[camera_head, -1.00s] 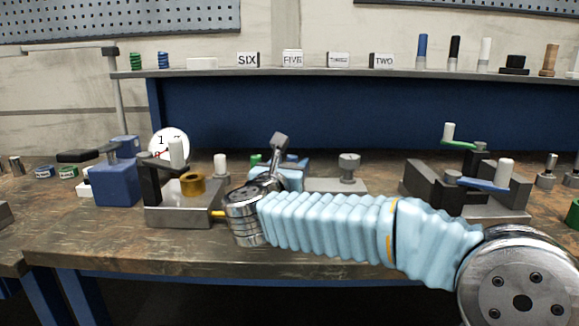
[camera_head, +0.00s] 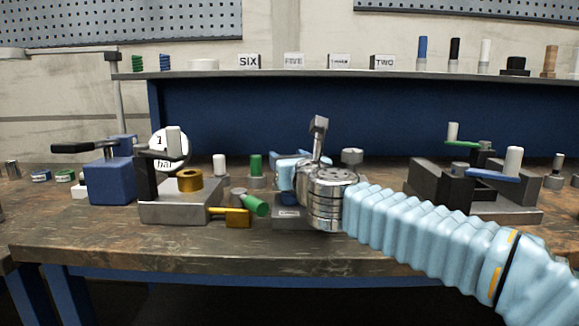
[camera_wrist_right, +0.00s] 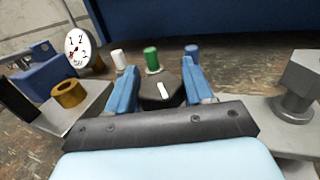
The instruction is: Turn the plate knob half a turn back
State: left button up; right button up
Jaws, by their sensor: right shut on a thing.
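The plate knob (camera_wrist_right: 160,90) is a dark, many-sided knob with a white pointer mark on top. In the right wrist view it sits between the two blue fingers of my right gripper (camera_wrist_right: 160,76), which is shut on it. The white mark slants slightly from upper left to lower right. In the head view, my right gripper (camera_head: 287,174) is at the middle of the bench above a small labelled plate (camera_head: 289,213). My wrist and fingers hide the knob there. My left gripper is not in view.
A grey bolt-like knob (camera_head: 352,157) stands just right. A clamp fixture (camera_head: 470,185) is further right. The front bench edge is clear.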

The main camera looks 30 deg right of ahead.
jog(key=shift+f+n+y, duration=0.15)
jog(key=shift+n+y, duration=0.45)
jog(key=shift+y, duration=0.3)
jog(key=o, duration=1)
jog(key=shift+c, duration=0.2)
jog(key=s+a+p, duration=0.1)
jog(key=s+p, duration=0.2)
jog(key=s, duration=1)
jog(key=shift+s+a, duration=0.3)
jog(key=shift+a, duration=0.1)
jog(key=shift+w, duration=0.1)
